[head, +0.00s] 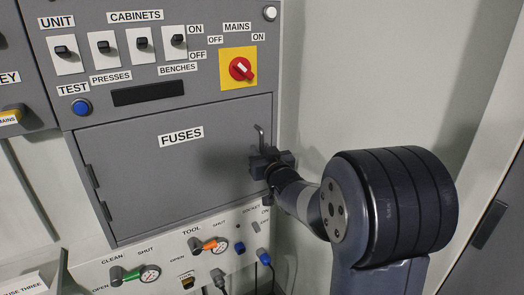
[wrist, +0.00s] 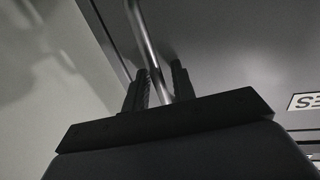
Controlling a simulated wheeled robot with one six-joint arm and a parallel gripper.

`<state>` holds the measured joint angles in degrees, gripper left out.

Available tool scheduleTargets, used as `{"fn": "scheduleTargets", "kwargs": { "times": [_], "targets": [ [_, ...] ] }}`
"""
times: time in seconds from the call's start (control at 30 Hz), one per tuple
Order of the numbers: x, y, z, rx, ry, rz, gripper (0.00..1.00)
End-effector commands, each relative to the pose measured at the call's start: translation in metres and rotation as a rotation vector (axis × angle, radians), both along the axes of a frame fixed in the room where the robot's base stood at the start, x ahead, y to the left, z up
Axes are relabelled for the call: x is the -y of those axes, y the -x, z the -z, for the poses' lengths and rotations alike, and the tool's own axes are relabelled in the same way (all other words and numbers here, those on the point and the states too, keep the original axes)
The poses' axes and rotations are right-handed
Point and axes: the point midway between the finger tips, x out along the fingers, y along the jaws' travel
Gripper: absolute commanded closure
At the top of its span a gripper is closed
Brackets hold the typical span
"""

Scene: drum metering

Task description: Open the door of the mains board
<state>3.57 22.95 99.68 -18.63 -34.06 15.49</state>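The mains board (head: 240,105) is a grey panel with a closed lower door (head: 170,180) labelled FUSES, hinged on its left side. A thin metal bar handle (head: 261,135) stands at the door's right edge. My gripper (head: 264,158) is at this handle, and its body hides the handle's lower part. In the wrist view, the bar (wrist: 145,35) runs between the two dark fingers of my gripper (wrist: 160,85). The fingers stand apart, with a narrow gap showing beside the bar. I cannot see firm contact on both sides.
A red rotary switch (head: 241,69) on a yellow plate sits above the door. Several toggle switches and a blue button (head: 81,107) are further left. Below are valves with green (head: 132,274) and orange (head: 209,245) handles, gauges and plugs. A bare wall is at right.

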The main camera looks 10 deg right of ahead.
Motion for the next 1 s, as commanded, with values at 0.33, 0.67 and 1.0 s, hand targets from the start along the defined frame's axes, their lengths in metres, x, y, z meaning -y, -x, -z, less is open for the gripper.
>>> {"fn": "scheduleTargets", "kwargs": {
  "times": [0.33, 0.67, 1.0],
  "targets": [
    [-0.0001, -0.0002, 0.0001, 0.0, 0.0, 0.0, 0.85],
    [-0.0001, 0.0, 0.0, 0.0, 0.0, 0.0, 1.0],
    [-0.0003, 0.0004, 0.0002, 0.0, 0.0, 0.0, 1.0]
  ]
}}
